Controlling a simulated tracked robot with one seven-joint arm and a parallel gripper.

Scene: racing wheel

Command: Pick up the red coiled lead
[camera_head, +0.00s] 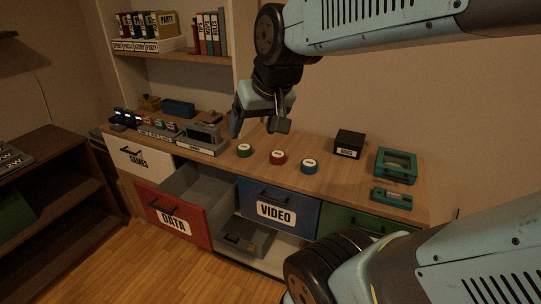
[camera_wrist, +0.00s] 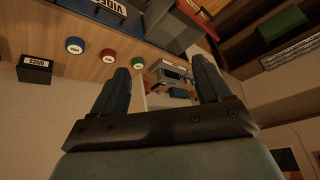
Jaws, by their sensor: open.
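The red coiled lead (camera_head: 278,157) is a small round coil with a pale label on top. It lies flat on the wooden counter between a green coil (camera_head: 245,150) and a blue coil (camera_head: 309,166). My gripper (camera_head: 260,128) is open and empty, above the counter and back to the left of the red coil, apart from it. In the wrist view the red coil (camera_wrist: 109,55) shows just left of the left finger, beyond the open jaws (camera_wrist: 161,68). The green coil (camera_wrist: 138,62) is partly between the fingers, and the blue coil (camera_wrist: 74,45) is farther left.
A black labelled box (camera_head: 349,143) and teal frames (camera_head: 397,165) stand to the right on the counter. Grey devices (camera_head: 203,139) crowd the left. The red DATA drawer (camera_head: 172,218) is pulled out below. The counter around the coils is clear.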

